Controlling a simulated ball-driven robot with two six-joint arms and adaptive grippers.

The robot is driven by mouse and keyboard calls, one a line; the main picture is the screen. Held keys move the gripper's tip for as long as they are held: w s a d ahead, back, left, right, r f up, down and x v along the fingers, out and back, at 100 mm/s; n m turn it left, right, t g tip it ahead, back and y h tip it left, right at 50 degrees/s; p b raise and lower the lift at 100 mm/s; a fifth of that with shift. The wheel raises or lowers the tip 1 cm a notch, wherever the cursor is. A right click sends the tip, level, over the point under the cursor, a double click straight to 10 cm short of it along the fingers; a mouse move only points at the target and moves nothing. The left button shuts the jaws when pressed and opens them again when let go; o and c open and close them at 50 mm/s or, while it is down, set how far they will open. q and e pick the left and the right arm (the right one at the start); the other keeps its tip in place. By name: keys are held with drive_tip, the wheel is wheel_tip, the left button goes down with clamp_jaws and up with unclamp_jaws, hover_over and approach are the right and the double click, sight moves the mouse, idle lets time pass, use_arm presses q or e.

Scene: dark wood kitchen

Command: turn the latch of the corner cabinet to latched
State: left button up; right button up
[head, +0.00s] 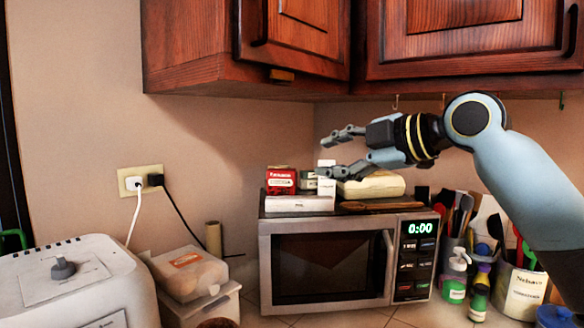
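The corner cabinet (190,50) is dark reddish wood and hangs at the top, left of centre; its door has a dark handle on the left side. A small lighter wooden block, which looks like the latch (281,76), sits at the door's bottom edge and lies roughly level. Its exact turn is too small to tell. My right gripper (326,156) comes in from the right, above the microwave. Its fingers are spread, empty and pointing left, below and to the right of the latch and apart from it. My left gripper is out of the picture.
A microwave (262,270) with boxes (300,203) and a cream container (372,186) on top stands below my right gripper. A toaster (65,285) is at left. Bottles and utensil holders (520,290) crowd the right.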

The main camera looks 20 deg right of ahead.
sight(284, 76)
wheel_tip(284, 76, up, 15)
drive_tip(key=w+d+n+t+y, duration=0.1)
drive_tip(key=w+n+t+y, duration=0.15)
drive_tip(key=n, duration=0.25)
drive_tip(key=shift+g, duration=0.25)
drive_tip(key=p+x, duration=0.5)
drive_tip(key=x, duration=0.4)
drive_tip(key=shift+w, duration=0.35)
drive_tip(key=shift+w+a+f, duration=0.1)
drive_tip(key=shift+w+a, duration=0.25)
drive_tip(key=shift+w, duration=0.1)
clamp_jaws()
